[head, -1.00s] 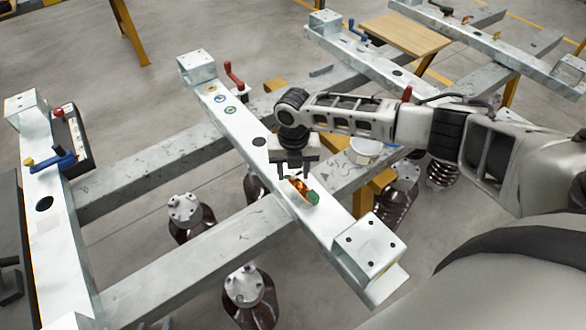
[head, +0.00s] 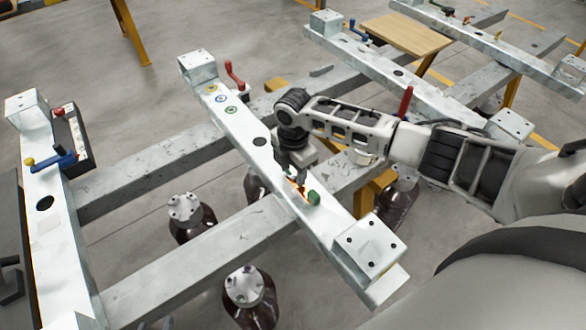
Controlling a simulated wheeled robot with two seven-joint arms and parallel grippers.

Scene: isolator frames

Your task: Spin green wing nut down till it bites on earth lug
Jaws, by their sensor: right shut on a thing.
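My right gripper (head: 300,181) comes in on the arm from the right and points down at the middle rail (head: 240,128). It is shut at the green wing nut, with the grip itself too small to make out clearly. A green piece, seemingly the wing nut (head: 313,198), shows at the lower right of the fingertips. The orange-copper earth lug (head: 304,193) lies on the rail beneath and beside the fingers, partly hidden by them. Whether nut and lug touch cannot be told. My left gripper is not in view.
A red crank handle (head: 234,75) stands beside the rail's far end. Coloured round marks lie on the rail top. A box-shaped bracket (head: 371,241) rises at its near end. A red lever (head: 405,103) stands behind my right arm. Dark bottle-like mounts (head: 250,290) sit below the beams.

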